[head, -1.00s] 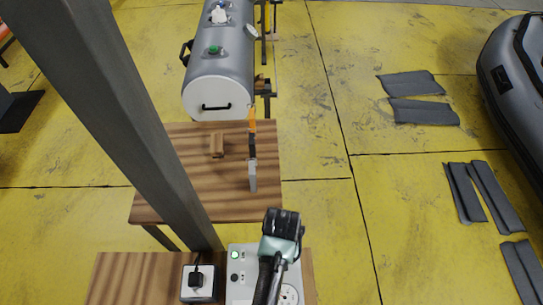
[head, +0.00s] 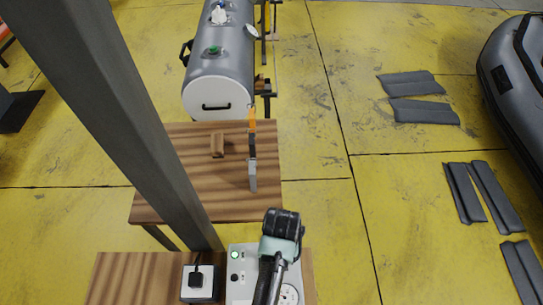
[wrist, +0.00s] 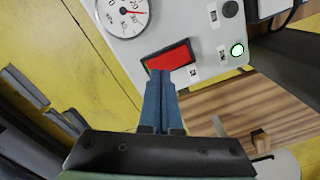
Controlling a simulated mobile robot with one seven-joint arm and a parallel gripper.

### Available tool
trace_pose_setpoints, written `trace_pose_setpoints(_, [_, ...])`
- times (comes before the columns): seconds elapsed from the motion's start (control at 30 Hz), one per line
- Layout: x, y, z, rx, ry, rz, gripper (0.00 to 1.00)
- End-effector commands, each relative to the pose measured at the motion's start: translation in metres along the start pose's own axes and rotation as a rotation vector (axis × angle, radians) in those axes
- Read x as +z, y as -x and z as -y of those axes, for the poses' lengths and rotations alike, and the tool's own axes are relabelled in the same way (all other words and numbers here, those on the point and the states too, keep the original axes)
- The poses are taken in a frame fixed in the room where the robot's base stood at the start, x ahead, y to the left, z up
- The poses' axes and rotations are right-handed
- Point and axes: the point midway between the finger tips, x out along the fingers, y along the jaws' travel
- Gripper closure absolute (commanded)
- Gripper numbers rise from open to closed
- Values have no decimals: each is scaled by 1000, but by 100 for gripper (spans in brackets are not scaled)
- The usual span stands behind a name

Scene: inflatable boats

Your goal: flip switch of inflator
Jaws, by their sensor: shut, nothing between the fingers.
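The inflator (head: 239,288) is a light grey box with a control panel at the bottom of the head view, partly covered by my arm. In the wrist view the inflator panel (wrist: 205,58) carries a red rocker switch (wrist: 171,56) in a dark frame. My gripper (wrist: 160,74) is shut and empty. Its blue fingertips overlap the lower edge of the switch; I cannot tell whether they touch it. In the head view my arm hides the switch and the fingertips.
The panel also has a dial gauge (wrist: 124,16), a lit green lamp (wrist: 237,50) and a black knob (wrist: 230,9). A socket box with a plug (head: 198,284) stands left of the inflator. A grey post (head: 130,120) rises close by on the left. A wooden table (head: 190,185) lies beyond.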

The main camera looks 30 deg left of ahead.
Motion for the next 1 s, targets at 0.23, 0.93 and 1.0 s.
trace_pose_setpoints(0.23, [0, -4, 0, 0, 0, 0, 100])
trace_pose_setpoints(0.93, [0, -14, 0, 0, 0, 0, 100])
trace_pose_setpoints(1.0, [0, -16, 0, 0, 0, 0, 100])
